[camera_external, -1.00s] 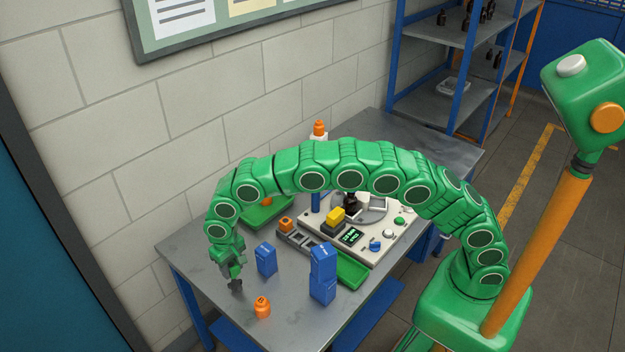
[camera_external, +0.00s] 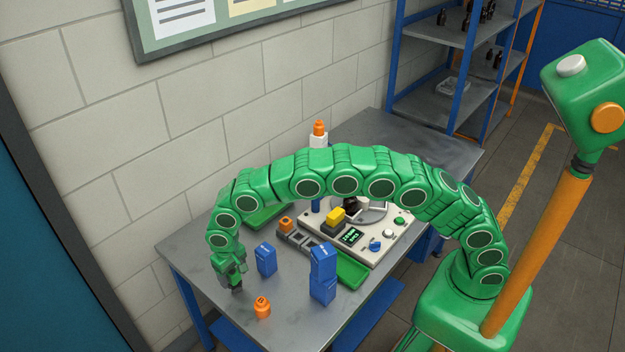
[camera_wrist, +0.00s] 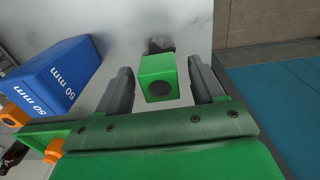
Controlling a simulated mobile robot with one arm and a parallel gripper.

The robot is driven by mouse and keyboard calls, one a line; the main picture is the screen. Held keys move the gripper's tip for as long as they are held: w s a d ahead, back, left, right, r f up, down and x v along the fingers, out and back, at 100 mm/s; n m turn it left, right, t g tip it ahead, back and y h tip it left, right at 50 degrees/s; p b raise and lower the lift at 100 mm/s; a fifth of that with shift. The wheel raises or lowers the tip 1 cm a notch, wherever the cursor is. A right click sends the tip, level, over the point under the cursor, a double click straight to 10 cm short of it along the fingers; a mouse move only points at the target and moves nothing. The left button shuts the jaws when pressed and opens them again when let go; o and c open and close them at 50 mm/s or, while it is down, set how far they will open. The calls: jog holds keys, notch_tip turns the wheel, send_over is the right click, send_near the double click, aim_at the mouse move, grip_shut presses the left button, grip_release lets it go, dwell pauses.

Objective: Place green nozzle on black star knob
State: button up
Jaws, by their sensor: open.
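The green nozzle (camera_wrist: 158,78) is a green block with a dark round hole, seen between my fingers in the wrist view. My gripper (camera_wrist: 160,85) is open around it, with a gap on each side. A dark lobed piece, apparently the black star knob (camera_wrist: 160,45), shows just past the nozzle's far edge, partly hidden by it. I cannot tell whether the nozzle rests on it or stands in front of it. In the external view my gripper (camera_external: 236,288) points down, low over the table's near-left part, and hides both pieces.
A blue block marked 50 mm (camera_wrist: 55,78) stands left of my fingers. A control panel (camera_external: 385,235) and green trays lie farther right.

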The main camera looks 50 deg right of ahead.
aim_at(233, 271)
notch_tip(233, 271, up, 12)
jog(key=shift+r, duration=0.2)
dwell(0.6)
jog(key=s+d+r, duration=0.4)
jog(key=d, duration=0.6)
jog(key=s+d+r, duration=0.3)
jog(key=d+r, duration=0.1)
jog(key=d, duration=0.7)
jog(key=s+d+r, duration=0.4)
jog(key=d, duration=0.6)
jog(key=s+d+f, duration=0.1)
jog(key=s+d, duration=0.4)
jog(key=s, duration=0.5)
jog(key=s+d+f+g, duration=0.1)
jog(key=s+d, duration=0.4)
jog(key=s, duration=0.5)
jog(key=s+d+f, duration=0.1)
jog(key=s+d, duration=0.5)
jog(key=s, duration=0.4)
jog(key=shift+f+g, duration=0.2)
jog(key=shift+g, duration=0.2)
